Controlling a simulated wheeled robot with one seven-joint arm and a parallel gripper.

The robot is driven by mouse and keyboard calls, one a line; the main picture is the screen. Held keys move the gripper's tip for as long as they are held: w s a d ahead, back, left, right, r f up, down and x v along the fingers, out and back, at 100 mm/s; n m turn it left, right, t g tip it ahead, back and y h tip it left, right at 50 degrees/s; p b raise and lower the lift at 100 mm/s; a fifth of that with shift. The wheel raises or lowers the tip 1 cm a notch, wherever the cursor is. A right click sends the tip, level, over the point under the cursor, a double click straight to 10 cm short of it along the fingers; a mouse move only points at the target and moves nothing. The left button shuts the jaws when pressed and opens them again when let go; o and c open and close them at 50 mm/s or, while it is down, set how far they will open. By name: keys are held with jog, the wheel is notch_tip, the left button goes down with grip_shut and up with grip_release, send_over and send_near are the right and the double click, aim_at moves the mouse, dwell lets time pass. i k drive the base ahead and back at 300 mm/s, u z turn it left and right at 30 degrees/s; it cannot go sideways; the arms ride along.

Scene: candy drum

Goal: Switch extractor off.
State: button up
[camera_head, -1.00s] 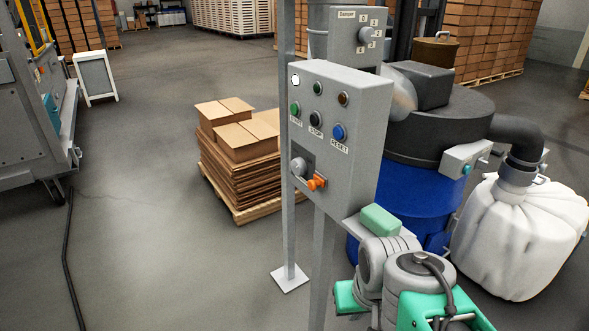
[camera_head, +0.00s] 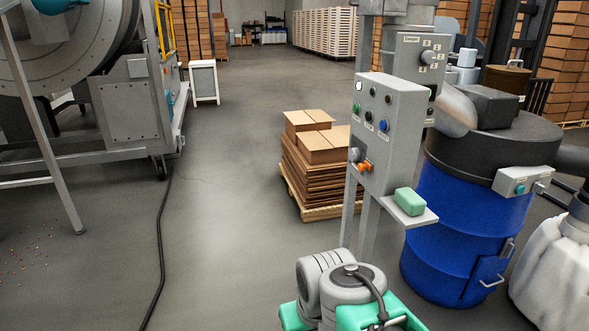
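The extractor appears to be the blue drum (camera_head: 452,235) with a black top (camera_head: 490,138), at the right. A small grey switch box (camera_head: 540,178) is mounted on its near side, with a round teal button (camera_head: 520,189) on its face. Whether it is on or off cannot be told. A grey control panel (camera_head: 393,110) stands to its left on posts, with lamps, START, STOP and RESET buttons, a grey knob and an orange handle (camera_head: 366,167). My arm's grey and green links show at the bottom centre; my gripper's fingers are out of sight.
A green block (camera_head: 409,202) lies on a small shelf below the panel. Cartons (camera_head: 318,140) on a pallet stand behind the panel. A white bag (camera_head: 555,265) is at the right edge. A cable (camera_head: 162,240) crosses the floor beside a large machine at left. Floor between is clear.

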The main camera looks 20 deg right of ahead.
aim_at(355, 153)
jog(key=u, duration=0.9)
jog(key=i, duration=1.45)
jog(key=z, duration=0.25)
